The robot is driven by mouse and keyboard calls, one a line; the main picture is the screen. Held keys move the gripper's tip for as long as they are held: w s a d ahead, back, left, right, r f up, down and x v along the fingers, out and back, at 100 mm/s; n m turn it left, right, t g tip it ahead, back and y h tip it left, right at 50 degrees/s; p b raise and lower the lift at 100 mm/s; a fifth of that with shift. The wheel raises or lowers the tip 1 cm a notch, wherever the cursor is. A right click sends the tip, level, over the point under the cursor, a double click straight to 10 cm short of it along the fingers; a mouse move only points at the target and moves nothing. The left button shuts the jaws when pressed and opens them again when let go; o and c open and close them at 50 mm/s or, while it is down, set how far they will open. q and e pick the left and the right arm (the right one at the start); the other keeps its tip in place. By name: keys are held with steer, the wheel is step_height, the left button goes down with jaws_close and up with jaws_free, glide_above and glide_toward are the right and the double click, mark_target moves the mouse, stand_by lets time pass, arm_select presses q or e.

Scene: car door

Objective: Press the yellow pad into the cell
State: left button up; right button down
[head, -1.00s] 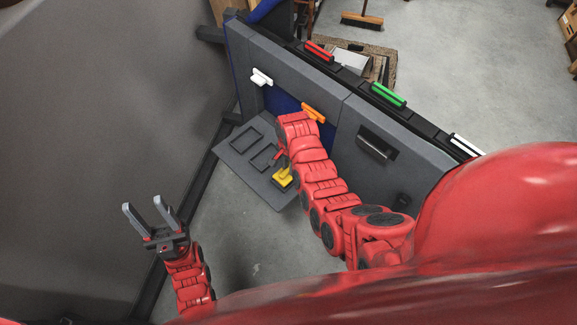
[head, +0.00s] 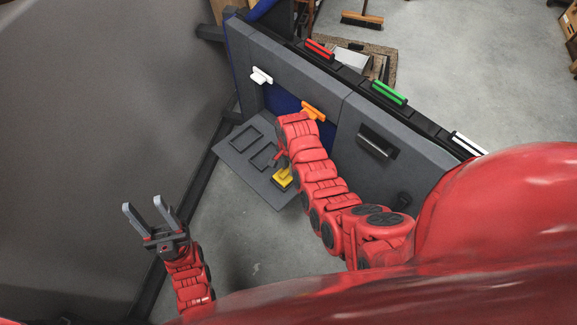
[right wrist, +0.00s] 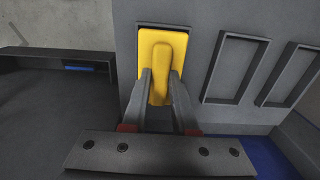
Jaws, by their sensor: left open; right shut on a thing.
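The yellow pad (head: 283,180) is a flat block with a raised grip bar, at the near end of the grey shelf in the head view. In the right wrist view the yellow pad (right wrist: 180,47) lies over a dark-rimmed cell (right wrist: 163,25), roughly lined up with it. Whether it is fully seated, I cannot tell. My right gripper (right wrist: 161,76) is shut on the pad's grip bar. In the head view my arm hides most of that gripper. My left gripper (head: 149,209) is open and empty, away from the shelf at the lower left.
Two empty rimmed cells (right wrist: 236,69) lie beside the pad's cell on the grey shelf (head: 230,152). The door panel (head: 292,70) stands behind, with a white handled piece (head: 261,77) and an orange one (head: 314,111). Red and green pieces lie along its top edge.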

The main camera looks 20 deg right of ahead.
steer(key=shift+f+b, duration=0.55)
steer(key=shift+f, duration=0.35)
steer(key=c, duration=0.6)
jaws_free()
steer(key=r, duration=0.8)
steer(key=shift+w+r, duration=0.2)
steer(key=shift+r, duration=0.15)
step_height(320, 180, up, 9)
steer(key=p, duration=0.6)
steer(key=shift+d+f+p, duration=0.15)
steer(key=shift+d+p, duration=0.05)
steer(key=shift+p, duration=0.2)
steer(key=shift+s+f, duration=0.1)
steer(key=shift+s, duration=0.05)
